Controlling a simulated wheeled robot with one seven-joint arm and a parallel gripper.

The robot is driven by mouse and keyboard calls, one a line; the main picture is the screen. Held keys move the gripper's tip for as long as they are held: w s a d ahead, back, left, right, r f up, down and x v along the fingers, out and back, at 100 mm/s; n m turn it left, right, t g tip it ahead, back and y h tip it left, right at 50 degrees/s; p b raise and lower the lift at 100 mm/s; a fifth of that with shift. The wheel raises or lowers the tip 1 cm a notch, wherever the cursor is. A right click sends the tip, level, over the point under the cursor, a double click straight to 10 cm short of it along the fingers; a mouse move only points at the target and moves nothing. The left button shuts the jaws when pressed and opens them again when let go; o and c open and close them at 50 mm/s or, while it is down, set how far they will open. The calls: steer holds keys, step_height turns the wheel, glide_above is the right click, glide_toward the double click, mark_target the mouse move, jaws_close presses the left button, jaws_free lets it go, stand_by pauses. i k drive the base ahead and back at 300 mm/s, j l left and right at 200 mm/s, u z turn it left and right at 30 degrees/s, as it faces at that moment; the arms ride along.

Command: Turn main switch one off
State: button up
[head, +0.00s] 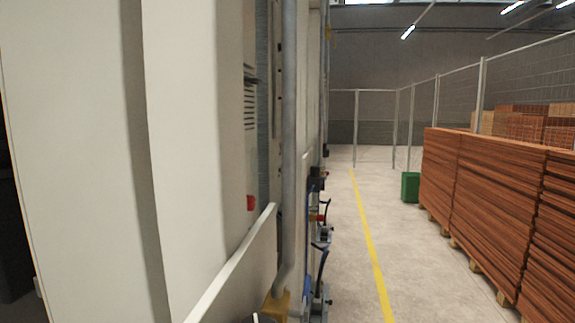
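I see no part that I can clearly identify as main switch one. A small red part (250,203) sits on the side of the pale machine cabinet (190,150), left of a vertical grey pipe (288,150). It is seen nearly edge-on, so I cannot tell whether it is a switch or how it is set. A second small red part (318,218) shows farther along the machine, also too small to read. My gripper is not recognisable in the head view.
A pale slanted panel (240,268) juts out low beside the cabinet. Blue-handled equipment (320,285) stands along the machine. A yellow floor line (366,235) runs down the open aisle. Brown stacks on pallets (485,200), a green bin (410,187) and mesh fencing (455,95) lie right.

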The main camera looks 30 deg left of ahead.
mark_target(250, 200)
steer(key=i, duration=3.8)
steer(key=i+l+u, duration=0.1)
steer(key=i, duration=0.45)
steer(key=i+l+u, duration=0.15)
steer(key=i, duration=0.35)
steer(key=i+l+u, duration=0.1)
steer(key=i, duration=0.45)
steer(key=l+u, duration=0.15)
steer(key=u, duration=3.3)
steer(key=k+u, duration=0.5)
